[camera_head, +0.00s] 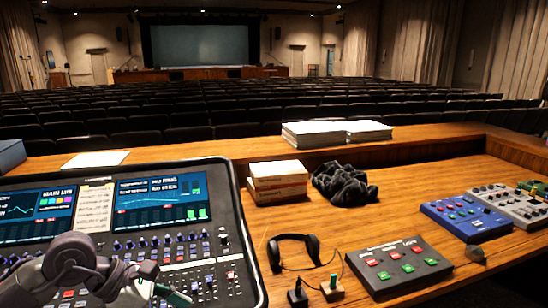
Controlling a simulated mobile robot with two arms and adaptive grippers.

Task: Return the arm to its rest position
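My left arm comes in from the lower left, over the mixing console (228,205). Its dark grey wrist is bent above the lower left of the console. My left gripper (163,285) points right over the console's faders; its green-tipped fingers stand apart with nothing visible between them. Its height above the faders is hard to tell. My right gripper and arm are not in view.
Right of the console are headphones (312,243), a wooden block with a green-topped piece (332,291), a grey button box (398,265), a blue box (465,217) and a grey mixer (512,206). Stacked boxes (277,181) and black cloth (342,186) lie behind.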

